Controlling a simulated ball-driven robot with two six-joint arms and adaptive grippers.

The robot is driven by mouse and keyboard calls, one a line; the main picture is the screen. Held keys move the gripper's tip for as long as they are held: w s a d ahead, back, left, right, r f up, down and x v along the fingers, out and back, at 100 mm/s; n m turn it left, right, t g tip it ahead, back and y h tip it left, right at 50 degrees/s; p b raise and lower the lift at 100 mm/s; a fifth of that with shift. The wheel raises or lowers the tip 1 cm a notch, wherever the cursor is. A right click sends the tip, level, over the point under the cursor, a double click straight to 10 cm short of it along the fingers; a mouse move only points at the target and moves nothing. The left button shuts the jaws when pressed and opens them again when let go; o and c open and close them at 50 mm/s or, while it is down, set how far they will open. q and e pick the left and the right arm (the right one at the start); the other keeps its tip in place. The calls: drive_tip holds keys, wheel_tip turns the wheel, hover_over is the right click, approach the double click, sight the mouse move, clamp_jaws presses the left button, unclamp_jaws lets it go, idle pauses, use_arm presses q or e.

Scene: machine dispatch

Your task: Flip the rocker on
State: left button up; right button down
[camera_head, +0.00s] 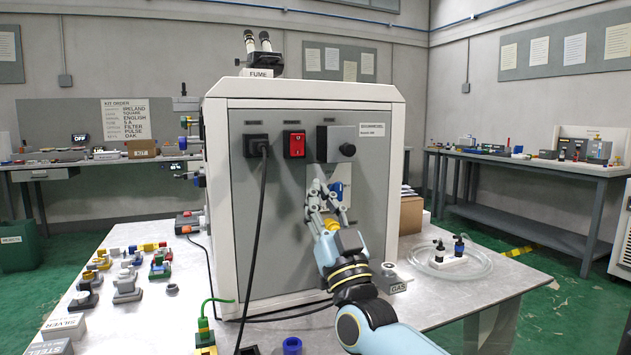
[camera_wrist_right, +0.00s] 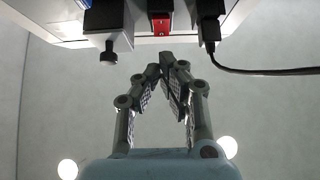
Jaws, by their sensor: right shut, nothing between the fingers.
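The red rocker (camera_head: 295,144) sits in a dark frame on the grey rear panel (camera_head: 243,204) of the white machine, between a black plug and a knob block. It also shows upside down at the top of the right wrist view (camera_wrist_right: 160,24). Which way it is tipped is too small to tell. My right gripper (camera_head: 319,188) is in front of the panel, below and right of the rocker and apart from it. In the right wrist view its fingertips (camera_wrist_right: 168,72) meet with nothing between them. My left gripper is not in view.
A black plug (camera_head: 256,146) with a hanging cable is left of the rocker. A block with a round knob (camera_head: 347,150) is to its right. A blue part (camera_head: 337,191) shows behind my right fingers. Several small parts lie on the metal table (camera_head: 150,318) at left.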

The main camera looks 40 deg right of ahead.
drive_tip(key=v, duration=0.3)
drive_tip(key=shift+w+f, duration=0.1)
drive_tip(key=shift+f, duration=0.3)
drive_tip(key=s+a+f+n+g+y, duration=0.1)
drive_tip(key=s+f+g, duration=0.35)
drive_tip(key=f, duration=1.05)
drive_tip(key=s+f+n+g+y, duration=0.15)
drive_tip(key=s+f+g, duration=0.35)
drive_tip(key=f, duration=1)
drive_tip(key=s+a+f+n+g+y, duration=0.1)
drive_tip(key=s+f+g+y, duration=0.15)
drive_tip(key=s+f, duration=0.75)
drive_tip(key=s+f+g, duration=0.6)
drive_tip(key=s+f, duration=0.6)
drive_tip(key=s, duration=0.3)
drive_tip(key=s+a+f+g, duration=0.1)
drive_tip(key=s+f+g, duration=0.5)
drive_tip(key=s+f, duration=0.6)
drive_tip(key=s, duration=0.3)
drive_tip(key=shift+s+a+g+b, duration=0.2)
drive_tip(key=shift+a+g+b, duration=0.05)
drive_tip(key=shift+g+b, duration=0.05)
drive_tip(key=shift+m, duration=0.25)
